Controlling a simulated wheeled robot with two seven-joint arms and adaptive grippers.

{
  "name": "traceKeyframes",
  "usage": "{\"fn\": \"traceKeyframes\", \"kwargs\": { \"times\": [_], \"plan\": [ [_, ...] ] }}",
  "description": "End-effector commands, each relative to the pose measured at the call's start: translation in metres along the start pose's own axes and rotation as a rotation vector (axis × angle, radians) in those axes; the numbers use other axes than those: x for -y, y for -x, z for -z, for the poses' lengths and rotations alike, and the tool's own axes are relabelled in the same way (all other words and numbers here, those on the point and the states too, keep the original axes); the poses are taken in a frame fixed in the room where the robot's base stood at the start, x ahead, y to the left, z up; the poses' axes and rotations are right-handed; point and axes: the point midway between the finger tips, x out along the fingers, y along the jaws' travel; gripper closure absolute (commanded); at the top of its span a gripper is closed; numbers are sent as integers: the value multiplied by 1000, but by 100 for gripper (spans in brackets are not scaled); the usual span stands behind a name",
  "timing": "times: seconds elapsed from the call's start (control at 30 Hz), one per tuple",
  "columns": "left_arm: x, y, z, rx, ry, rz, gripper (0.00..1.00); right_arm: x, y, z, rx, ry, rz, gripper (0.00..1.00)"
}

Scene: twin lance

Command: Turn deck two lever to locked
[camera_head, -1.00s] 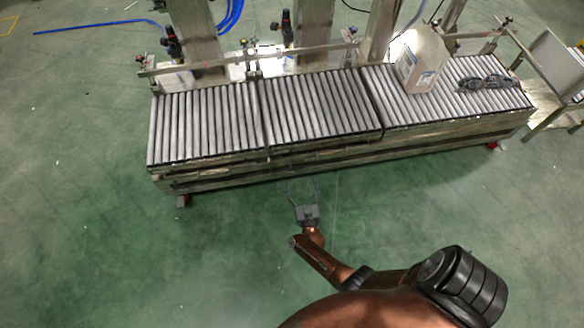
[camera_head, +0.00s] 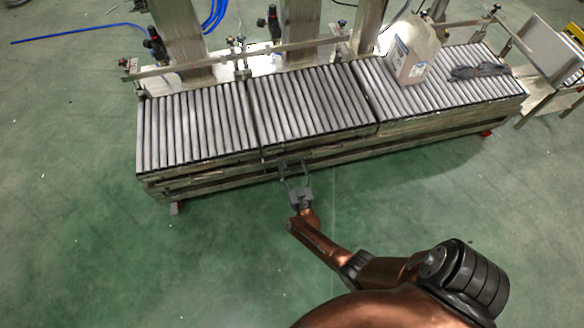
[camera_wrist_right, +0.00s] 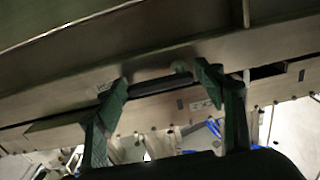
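My right gripper (camera_head: 294,168) is at the front side of the roller conveyor, below its top edge. In the right wrist view its two fingers (camera_wrist_right: 164,75) stand apart. A dark bar (camera_wrist_right: 160,86), which looks like a lever handle, lies roughly level between the fingertips, with a small rounded piece just above its right end. I cannot tell whether the fingers touch the bar. Small labels sit on the metal beside it, too blurred to read, so I cannot confirm which deck this is. In the head view the lever cannot be made out. My left gripper is out of view.
The roller conveyor (camera_head: 200,125) runs across the head view in several sections. A large jug (camera_head: 412,50) and a dark object (camera_head: 480,70) rest on its right section. Posts and a rail stand behind. The green floor in front is clear.

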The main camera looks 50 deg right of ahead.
Motion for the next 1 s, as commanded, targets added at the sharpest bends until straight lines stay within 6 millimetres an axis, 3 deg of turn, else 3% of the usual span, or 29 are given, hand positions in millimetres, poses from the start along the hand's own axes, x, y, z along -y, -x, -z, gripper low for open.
{"fn": "traceKeyframes", "kwargs": {
  "times": [0.47,0.9,1.0],
  "plan": [
    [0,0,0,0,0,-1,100,0,1,-1,1,0,0,72],
    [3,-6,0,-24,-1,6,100,0,1,-6,3,-107,0,72],
    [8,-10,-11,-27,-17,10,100,0,2,-8,3,-177,0,72]
  ]
}}
